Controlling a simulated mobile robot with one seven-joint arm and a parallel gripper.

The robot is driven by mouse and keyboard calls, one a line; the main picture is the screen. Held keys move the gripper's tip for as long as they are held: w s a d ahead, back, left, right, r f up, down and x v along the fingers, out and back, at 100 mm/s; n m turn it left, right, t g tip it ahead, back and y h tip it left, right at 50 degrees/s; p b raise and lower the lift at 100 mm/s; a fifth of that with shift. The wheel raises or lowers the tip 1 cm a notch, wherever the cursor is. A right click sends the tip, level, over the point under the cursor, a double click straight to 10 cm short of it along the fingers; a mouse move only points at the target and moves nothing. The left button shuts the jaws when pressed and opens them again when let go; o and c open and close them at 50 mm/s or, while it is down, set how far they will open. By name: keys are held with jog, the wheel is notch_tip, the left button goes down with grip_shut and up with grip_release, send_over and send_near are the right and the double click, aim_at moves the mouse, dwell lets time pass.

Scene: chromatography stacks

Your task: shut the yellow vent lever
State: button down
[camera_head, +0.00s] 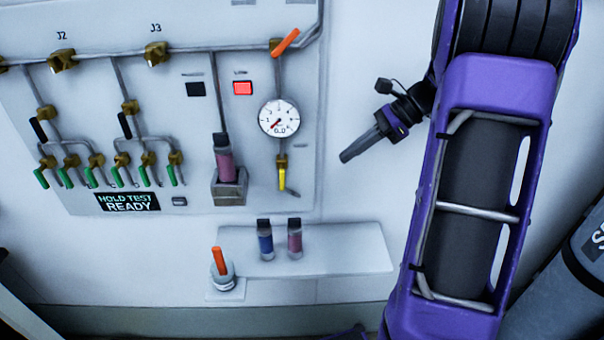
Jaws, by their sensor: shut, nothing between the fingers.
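The yellow vent lever (282,180) hangs straight down from a brass valve (281,160) below the round pressure gauge (279,119) on the wall panel. The lever lies in line with its pipe. The gauge needle points to the lower left, and the number on its face looks like 0.0. My gripper (345,157) is shut and empty. It is to the right of the panel and the lever, apart from both, with its tip pointing down and left.
An orange lever (286,41) is above the gauge. A capped pink column (224,160) sits in a holder left of the yellow lever. A shelf (345,250) below carries blue and pink vials. Several green levers (118,177) are at left. Wall between gripper and panel is clear.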

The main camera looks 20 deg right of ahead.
aim_at(282, 180)
jog(key=shift+a, duration=0.1)
jog(key=shift+w+a+r+b+x, duration=0.15)
jog(key=shift+a+r+x, duration=0.2)
jog(key=shift+x, duration=1.75)
jog(key=shift+w+a+r+b+x, duration=0.1)
jog(key=shift+a+r+x, duration=0.25)
jog(key=shift+x, duration=1.75)
jog(key=shift+a+r+b+x, duration=0.15)
jog(key=shift+a+r+x, duration=0.15)
jog(key=shift+x, duration=1.85)
jog(key=shift+w, duration=0.1)
jog(key=shift+y, duration=0.3)
